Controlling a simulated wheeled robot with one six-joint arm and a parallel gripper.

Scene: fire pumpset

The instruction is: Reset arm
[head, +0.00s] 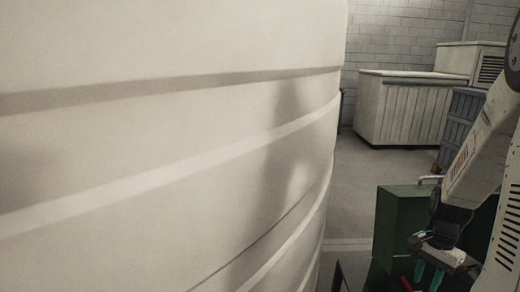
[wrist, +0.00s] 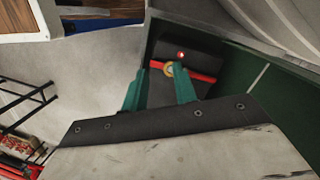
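My arm reaches down at the right of the head view. My gripper (head: 428,278) has two teal fingers that point down beside a green cabinet (head: 398,215). In the wrist view my gripper (wrist: 157,70) shows its fingers apart, with nothing clearly held between them.
A large ribbed white tank (head: 170,140) fills the left and middle of the head view. A pale ribbed cabinet (head: 405,110) and blue crates (head: 460,120) stand at the back right. Clear grey floor (head: 375,170) lies between. A black metal frame (wrist: 25,105) shows in the wrist view.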

